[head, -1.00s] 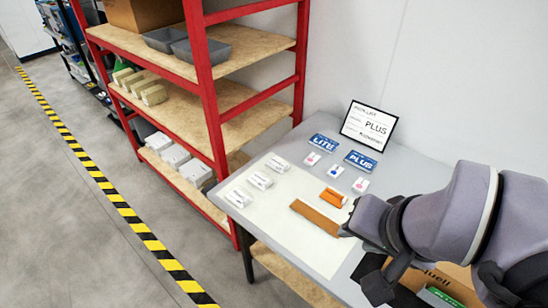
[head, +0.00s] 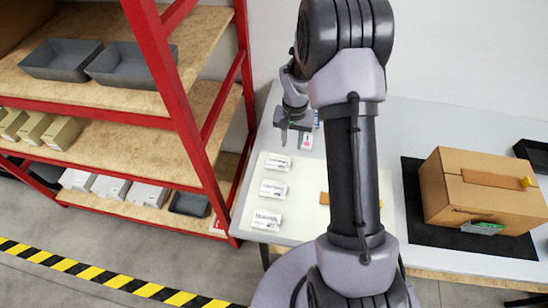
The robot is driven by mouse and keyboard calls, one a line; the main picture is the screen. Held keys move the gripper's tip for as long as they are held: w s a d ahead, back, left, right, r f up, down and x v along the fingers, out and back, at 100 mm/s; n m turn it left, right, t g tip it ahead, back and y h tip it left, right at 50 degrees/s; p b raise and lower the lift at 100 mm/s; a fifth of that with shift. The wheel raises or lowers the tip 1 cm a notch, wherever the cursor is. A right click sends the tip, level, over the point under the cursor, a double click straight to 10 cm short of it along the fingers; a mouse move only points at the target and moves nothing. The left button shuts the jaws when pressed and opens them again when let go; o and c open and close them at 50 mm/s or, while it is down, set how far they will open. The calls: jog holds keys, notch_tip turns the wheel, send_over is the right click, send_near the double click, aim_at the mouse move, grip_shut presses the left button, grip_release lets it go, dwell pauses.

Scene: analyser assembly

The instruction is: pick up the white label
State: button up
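Three white printed pieces (head: 273,189) lie in a column on the pale mat (head: 252,212), left of my arm. A small white card (head: 306,141) with a pink mark lies farther back, just beyond the mat. I cannot tell which of these is the white label. My gripper (head: 292,139) hangs fingers down at the back left of the table, beside the small white card and beyond the farthest printed piece. Its two fingers look apart, with nothing seen between them. My arm hides the middle of the table.
A red-framed shelf (head: 182,100) with grey trays (head: 62,60) stands close on the left. A cardboard box (head: 470,205) sits on a black mat (head: 415,185) at the right. A brown piece (head: 324,198) is mostly hidden by my arm. Bare tabletop (head: 400,130) shows behind right.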

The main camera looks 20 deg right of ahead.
aim_at(290, 162)
notch_tip(290, 162, down, 11)
jog(key=b, duration=0.3)
jog(key=shift+a+f, duration=0.1)
jog(key=shift+f, duration=0.1)
jog(key=shift+r, duration=0.15)
jog(key=shift+c, duration=0.4)
grip_shut()
